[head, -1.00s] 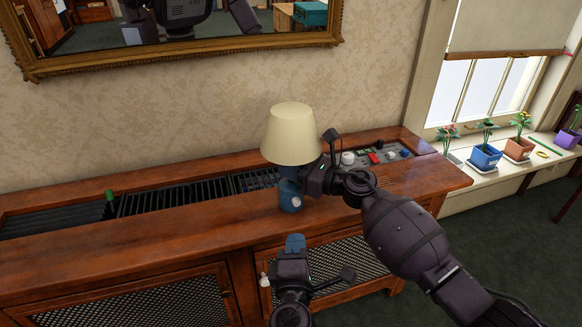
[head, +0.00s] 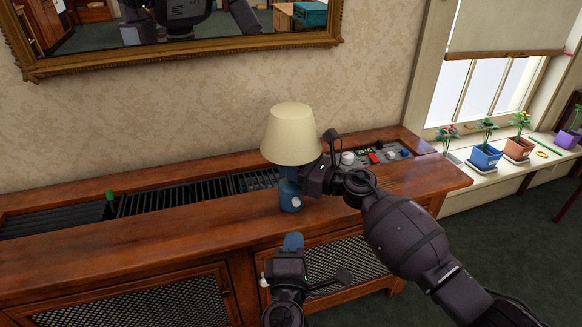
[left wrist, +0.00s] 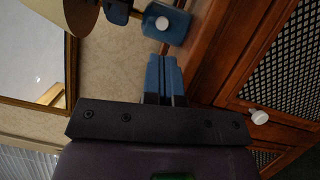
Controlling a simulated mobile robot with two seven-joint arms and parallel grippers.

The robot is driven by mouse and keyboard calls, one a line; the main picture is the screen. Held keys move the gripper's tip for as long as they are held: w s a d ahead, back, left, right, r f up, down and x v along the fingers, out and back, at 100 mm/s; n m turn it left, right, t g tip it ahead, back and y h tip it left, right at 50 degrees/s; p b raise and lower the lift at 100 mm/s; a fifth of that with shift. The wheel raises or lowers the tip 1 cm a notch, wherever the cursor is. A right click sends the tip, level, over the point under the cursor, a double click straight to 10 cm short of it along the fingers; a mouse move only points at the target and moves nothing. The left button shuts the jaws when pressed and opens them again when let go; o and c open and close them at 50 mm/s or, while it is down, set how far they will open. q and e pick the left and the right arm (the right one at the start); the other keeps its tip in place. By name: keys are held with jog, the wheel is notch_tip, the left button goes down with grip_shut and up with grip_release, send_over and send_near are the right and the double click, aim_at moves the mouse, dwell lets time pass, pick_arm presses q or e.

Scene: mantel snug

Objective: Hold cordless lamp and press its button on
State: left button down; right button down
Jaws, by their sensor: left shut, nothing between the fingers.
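The cordless lamp (head: 291,136) has a cream shade and a blue base (head: 290,195), and stands upright on the wooden cabinet top. A round white button (head: 295,202) faces front on the base; it also shows in the left wrist view (left wrist: 162,23). My right gripper (head: 294,176) is at the lamp's stem below the shade; its fingers are largely hidden by the shade and the wrist, so its grip is unclear. My left gripper (head: 293,242) is shut and empty, in front of the cabinet, below and apart from the button. Its blue fingertips (left wrist: 164,78) show together in the left wrist view.
The wooden cabinet (head: 150,249) has a recessed grille and a control panel (head: 375,156) to the lamp's right. A white knob (left wrist: 259,117) is on its front near my left wrist. A gilt mirror (head: 190,52) hangs above. Potted plants (head: 486,158) line the windowsill.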

aim_at(296, 202)
pick_arm(q)
jog(key=s+d+r+n+g+h, duration=0.1)
jog(key=s+d+n+g+h, duration=0.1)
jog(key=d+n+h, duration=0.45)
jog(key=shift+w+a+m+h, duration=0.3)
jog(key=shift+w+a, duration=0.45)
jog(key=shift+w, duration=0.7)
jog(key=shift+w+a+m+h, duration=0.1)
jog(key=shift+w+a+m, duration=0.3)
jog(key=shift+w+a, duration=0.7)
jog(key=shift+w+a+m+h, duration=0.15)
jog(key=shift+w+a+m, duration=0.25)
jog(key=shift+w, duration=1.35)
jog(key=shift+w+a, duration=0.1)
jog(key=shift+w+a, duration=0.1)
jog(key=shift+w, duration=0.2)
jog(key=shift+w+a, duration=0.2)
jog(key=shift+w, duration=0.35)
jog(key=shift+s, duration=0.15)
jog(key=shift+s+d, duration=0.35)
jog(key=shift+s, duration=0.45)
